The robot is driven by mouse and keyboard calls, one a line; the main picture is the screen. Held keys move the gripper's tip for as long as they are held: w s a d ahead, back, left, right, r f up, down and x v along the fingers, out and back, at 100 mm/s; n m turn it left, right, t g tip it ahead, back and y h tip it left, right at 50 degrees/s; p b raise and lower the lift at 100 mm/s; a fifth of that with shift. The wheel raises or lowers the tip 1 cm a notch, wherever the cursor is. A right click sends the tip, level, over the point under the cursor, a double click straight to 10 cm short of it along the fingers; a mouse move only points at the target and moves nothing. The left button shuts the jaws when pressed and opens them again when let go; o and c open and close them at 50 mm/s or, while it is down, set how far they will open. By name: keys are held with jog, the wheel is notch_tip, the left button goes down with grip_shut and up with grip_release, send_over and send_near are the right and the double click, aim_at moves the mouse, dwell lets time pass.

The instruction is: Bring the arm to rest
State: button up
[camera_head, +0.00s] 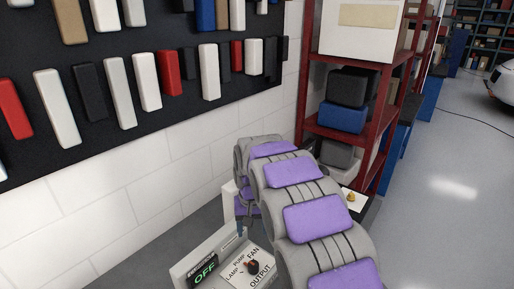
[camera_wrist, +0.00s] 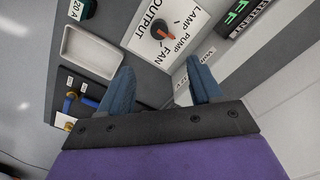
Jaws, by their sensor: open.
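My gripper (camera_wrist: 160,68) shows in the wrist view with its two blue fingers spread apart and nothing between them. It hangs above the bench, close to a white panel (camera_wrist: 187,18) with a rotary knob (camera_wrist: 158,32) and the words OUTPUT, LAMP, PUMP and FAN. The fingers look clear of the knob. The knob (camera_head: 252,266) shows just left of the arm. I cannot tell which word it points to.
A display (camera_head: 204,271) reads OFF in green. A white tray (camera_wrist: 90,52) and small blue and yellow parts (camera_wrist: 70,103) lie on the bench. A tool board (camera_head: 140,80) hangs on the left wall. A red shelf (camera_head: 310,70) stands beyond my arm. Open floor (camera_head: 440,190) lies right.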

jog(key=s+d+r+m+b, duration=0.1)
jog(key=s+d+r, duration=0.1)
jog(key=s+d, duration=0.55)
jog(key=s+d+r+b, duration=0.1)
jog(key=s+d+r, duration=0.25)
jog(key=s, duration=0.75)
jog(key=s+d+f+g, duration=0.1)
jog(key=s+d+f, duration=0.1)
jog(key=s, duration=0.8)
jog(key=s+d+f+b, duration=0.1)
jog(key=s+d+f, duration=0.1)
jog(key=s, duration=0.9)
jog(key=shift+s+d+f+g, duration=0.25)
jog(key=shift+d+g, duration=0.15)
jog(key=shift+d, duration=0.35)
